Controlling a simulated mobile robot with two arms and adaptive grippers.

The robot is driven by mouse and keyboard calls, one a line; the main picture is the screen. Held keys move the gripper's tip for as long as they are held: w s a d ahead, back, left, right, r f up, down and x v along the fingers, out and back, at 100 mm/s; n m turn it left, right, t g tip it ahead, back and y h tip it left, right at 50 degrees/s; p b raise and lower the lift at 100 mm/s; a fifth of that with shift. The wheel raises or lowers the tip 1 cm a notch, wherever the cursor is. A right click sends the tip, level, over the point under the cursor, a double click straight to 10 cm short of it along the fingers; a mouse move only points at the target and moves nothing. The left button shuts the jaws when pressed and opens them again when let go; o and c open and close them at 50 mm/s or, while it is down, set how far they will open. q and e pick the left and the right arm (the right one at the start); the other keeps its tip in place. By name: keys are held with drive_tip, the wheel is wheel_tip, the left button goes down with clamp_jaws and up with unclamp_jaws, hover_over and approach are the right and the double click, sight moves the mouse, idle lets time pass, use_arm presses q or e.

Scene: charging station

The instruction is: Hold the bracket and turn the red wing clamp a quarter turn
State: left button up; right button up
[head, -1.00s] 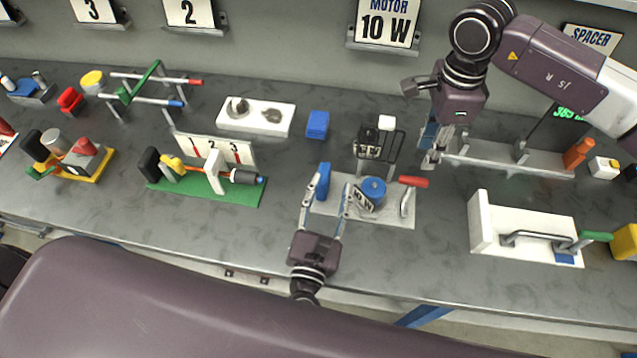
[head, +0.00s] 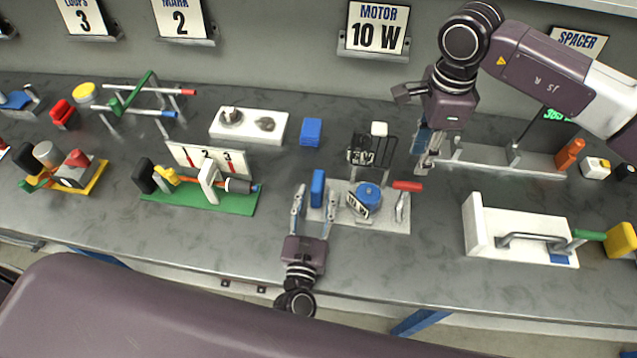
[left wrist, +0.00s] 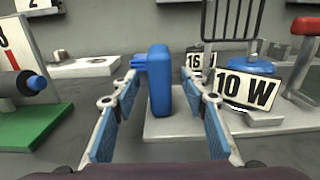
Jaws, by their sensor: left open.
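A blue upright block (head: 318,187), which may be the bracket, stands at the left end of a pale plate (head: 380,225). It also shows in the left wrist view (left wrist: 160,85). My left gripper (head: 315,190) is open, with one finger on each side of the block in both views. I see gaps beside it in the wrist view. A clamp with a red handle (head: 407,185) and grey lever stands at the plate's right end; its handle shows in the wrist view (left wrist: 305,26). My right gripper (head: 425,160) hangs behind and right of the plate; its opening is unclear.
A blue cylinder (head: 369,194) and a tilted "10 W" sign (left wrist: 246,89) stand between block and clamp. A black wire rack (head: 376,150) stands behind. A green-based fixture (head: 205,197) is to the left, a white fixture (head: 490,245) to the right.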

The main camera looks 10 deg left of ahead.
use_arm(q)
drive_tip(key=shift+w+a, duration=0.15)
drive_tip(key=shift+w, duration=1.95)
clamp_jaws()
